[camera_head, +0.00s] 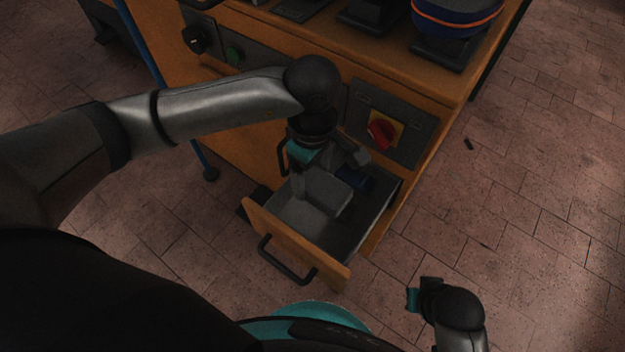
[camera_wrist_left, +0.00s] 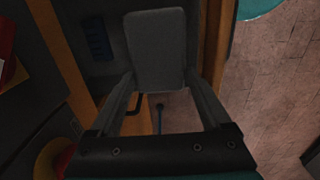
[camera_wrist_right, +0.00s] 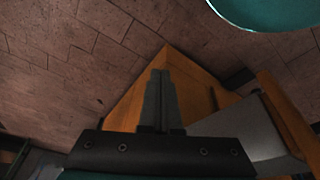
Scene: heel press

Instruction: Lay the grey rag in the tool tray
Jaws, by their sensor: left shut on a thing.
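The grey rag (camera_head: 322,194) is a flat, light grey, rounded rectangle. My left gripper (camera_head: 326,172) is shut on it and holds it over the open drawer, which looks like the tool tray (camera_head: 347,232). In the left wrist view the rag (camera_wrist_left: 157,48) sits between the two fingers (camera_wrist_left: 160,82). I cannot tell whether it touches the drawer floor. The drawer has a dark grey inside and a wooden front. My right gripper (camera_head: 412,299) is away from it at the lower right; in the right wrist view its fingers (camera_wrist_right: 160,100) are together and empty.
A dark blue object (camera_head: 356,180) lies in the drawer behind the rag. The drawer's black handle (camera_head: 286,262) faces me. Above stand a red rotary switch (camera_head: 381,133) and the wooden bench (camera_head: 440,90) with dark machine parts. The tiled floor at the right is mostly clear.

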